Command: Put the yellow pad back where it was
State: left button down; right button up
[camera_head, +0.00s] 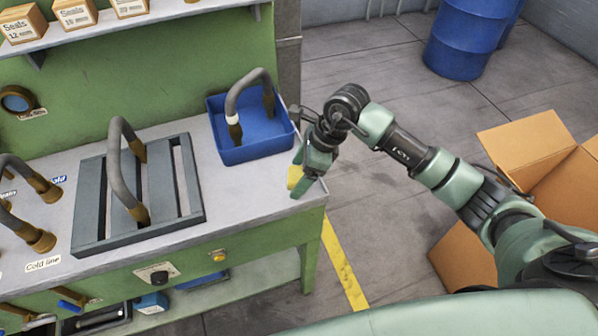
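The yellow pad (294,176) is a small yellow block at the right end of the grey bench top, near its front right corner. My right gripper (300,184) is over the pad, with its green fingers around or beside it and partly hiding it. From this view I cannot tell whether the fingers are closed on the pad or whether it rests on the bench. My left gripper is not in view.
A blue bin (255,148) with a hose stands behind the pad. A slatted grey rack (88,195) with a hose lies to the left. An open cardboard box (465,262) and a blue barrel (462,45) stand on the floor at right.

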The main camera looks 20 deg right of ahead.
jog(key=shift+r, duration=0.2)
jog(key=shift+d+r, duration=0.15)
jog(key=shift+r, duration=0.15)
jog(key=b+v, duration=0.2)
jog(key=v, duration=0.9)
jog(key=shift+r, duration=0.15)
jog(key=shift+s, duration=0.1)
